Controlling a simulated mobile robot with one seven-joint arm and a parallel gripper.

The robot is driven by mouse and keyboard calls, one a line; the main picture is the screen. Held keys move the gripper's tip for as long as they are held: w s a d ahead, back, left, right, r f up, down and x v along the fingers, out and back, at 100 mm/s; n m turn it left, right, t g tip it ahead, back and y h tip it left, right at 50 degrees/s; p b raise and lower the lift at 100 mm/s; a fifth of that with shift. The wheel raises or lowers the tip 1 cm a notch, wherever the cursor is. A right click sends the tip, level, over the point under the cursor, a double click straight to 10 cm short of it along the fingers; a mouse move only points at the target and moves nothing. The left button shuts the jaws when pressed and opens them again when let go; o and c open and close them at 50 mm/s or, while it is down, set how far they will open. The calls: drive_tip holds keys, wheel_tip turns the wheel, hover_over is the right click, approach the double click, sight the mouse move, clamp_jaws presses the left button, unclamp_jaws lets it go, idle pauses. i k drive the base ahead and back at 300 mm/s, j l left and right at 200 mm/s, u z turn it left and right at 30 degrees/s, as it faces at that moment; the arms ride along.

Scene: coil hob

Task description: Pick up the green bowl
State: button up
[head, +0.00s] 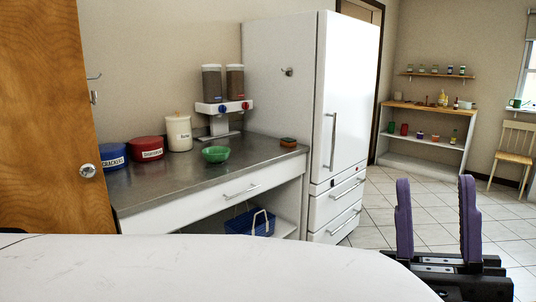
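The green bowl (215,154) sits upright on the steel-topped counter (165,187), near its front edge and below the dispenser. My gripper (436,212) shows at the lower right, with two purple fingers pointing up and wide apart. It is open, with nothing between the fingers. It is well to the right of the bowl and apart from it, on the near side of the room.
A white rounded surface (210,270) fills the near foreground. A white fridge (343,100) borders the counter; tiled floor (385,205) is clear.

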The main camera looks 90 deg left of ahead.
sight(217, 156)
drive_tip(key=u, duration=2.95)
drive_tip(key=i+l, duration=0.1)
drive_tip(key=i, duration=0.4)
drive_tip(key=i+l+u, duration=0.1)
drive_tip(key=i, duration=0.4)
drive_tip(key=i+l, duration=0.15)
drive_tip(key=i, duration=0.35)
drive_tip(key=i+l+u, duration=0.1)
drive_tip(key=i, duration=0.35)
